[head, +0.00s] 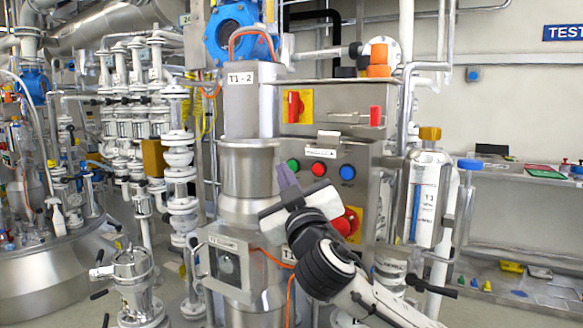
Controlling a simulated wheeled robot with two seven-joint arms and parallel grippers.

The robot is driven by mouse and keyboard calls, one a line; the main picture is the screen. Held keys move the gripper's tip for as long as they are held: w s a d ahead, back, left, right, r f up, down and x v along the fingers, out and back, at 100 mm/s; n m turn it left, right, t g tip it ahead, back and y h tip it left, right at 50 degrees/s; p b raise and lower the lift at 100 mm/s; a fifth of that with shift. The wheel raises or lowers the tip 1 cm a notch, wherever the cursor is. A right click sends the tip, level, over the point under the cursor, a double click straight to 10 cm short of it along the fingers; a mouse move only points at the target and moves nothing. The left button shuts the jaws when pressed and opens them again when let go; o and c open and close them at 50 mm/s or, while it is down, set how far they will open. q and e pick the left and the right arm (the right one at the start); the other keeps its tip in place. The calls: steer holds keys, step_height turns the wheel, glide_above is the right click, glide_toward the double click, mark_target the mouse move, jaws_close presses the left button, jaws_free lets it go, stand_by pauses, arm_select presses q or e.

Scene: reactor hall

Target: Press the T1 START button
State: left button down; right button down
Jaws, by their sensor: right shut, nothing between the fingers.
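A steel control panel (367,163) carries a row of three round buttons: a green button (293,164) at the left, a red button (318,169) in the middle and a blue button (347,172) at the right. The small lettering by them is too small to read. My right gripper (286,178) is shut and empty, its fingers pointing up just below and left of the green button. In the picture it overlaps the panel's lower left; I cannot tell whether it touches. The green button is in full view. My left gripper is not in view.
A red rotary switch on a yellow plate (306,106) sits above the buttons. A red knob on yellow (352,223) is partly behind my right gripper. A steel vessel labelled T1-2 (239,108) stands left of the panel; a T3 cylinder (427,197) hangs to its right.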

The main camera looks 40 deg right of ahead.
steer(key=shift+d, duration=0.1)
steer(key=shift+w+d, duration=0.2)
steer(key=shift+d, duration=0.1)
steer(key=shift+w+d, duration=0.15)
steer(key=shift+d, duration=0.2)
stand_by(0.7)
stand_by(0.3)
steer(key=shift+s+a, duration=0.35)
steer(key=shift+a, duration=0.35)
steer(key=shift+a, duration=0.1)
steer(key=a, duration=0.1)
steer(key=s+a, duration=0.1)
steer(key=a, duration=0.1)
steer(key=s+a, duration=0.1)
steer(key=shift+a, duration=0.25)
stand_by(0.5)
